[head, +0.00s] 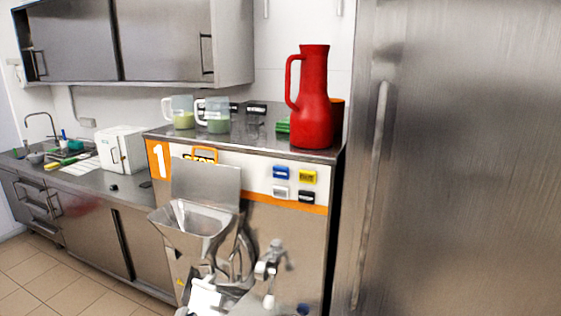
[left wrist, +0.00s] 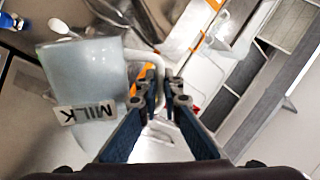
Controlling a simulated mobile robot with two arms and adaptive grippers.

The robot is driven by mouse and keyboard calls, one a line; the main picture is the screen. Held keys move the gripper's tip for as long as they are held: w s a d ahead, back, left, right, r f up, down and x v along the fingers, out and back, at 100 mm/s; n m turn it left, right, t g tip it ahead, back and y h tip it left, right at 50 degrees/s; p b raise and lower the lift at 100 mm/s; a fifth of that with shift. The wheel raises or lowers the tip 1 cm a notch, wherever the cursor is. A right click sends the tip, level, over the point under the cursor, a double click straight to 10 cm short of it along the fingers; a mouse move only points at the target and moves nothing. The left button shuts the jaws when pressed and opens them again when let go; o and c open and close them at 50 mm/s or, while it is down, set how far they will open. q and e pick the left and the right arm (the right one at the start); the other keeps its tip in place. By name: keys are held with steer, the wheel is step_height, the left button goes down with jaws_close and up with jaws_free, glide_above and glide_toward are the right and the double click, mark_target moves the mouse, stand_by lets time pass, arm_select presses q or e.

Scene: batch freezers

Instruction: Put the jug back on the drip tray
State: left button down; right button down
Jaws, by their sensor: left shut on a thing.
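A translucent jug (left wrist: 85,85) with a MILK label fills the left of the left wrist view, with pale contents. Its clear handle (left wrist: 150,62) runs between the fingers of my left gripper (left wrist: 160,80), which is shut on it. The jug appears tilted in that view. The drip tray is not clearly visible in either view. My right gripper is not in view.
The steel machine (head: 292,235) marked 1 has a metal hopper (head: 198,222) and a spout (head: 270,262). On its top stand a red pitcher (head: 311,105) and two jugs (head: 182,118). A counter (head: 95,180) lies left; a tall steel door (head: 460,160) stands right.

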arm_select(q)
steer(key=s+d+f+n+y, duration=0.1)
steer(key=s+d+f+y, duration=0.1)
steer(key=s+d+f, duration=0.65)
step_height(320, 180, down, 10)
steer(key=d+b, duration=0.2)
steer(key=b, duration=1)
steer(key=shift+s, duration=0.4)
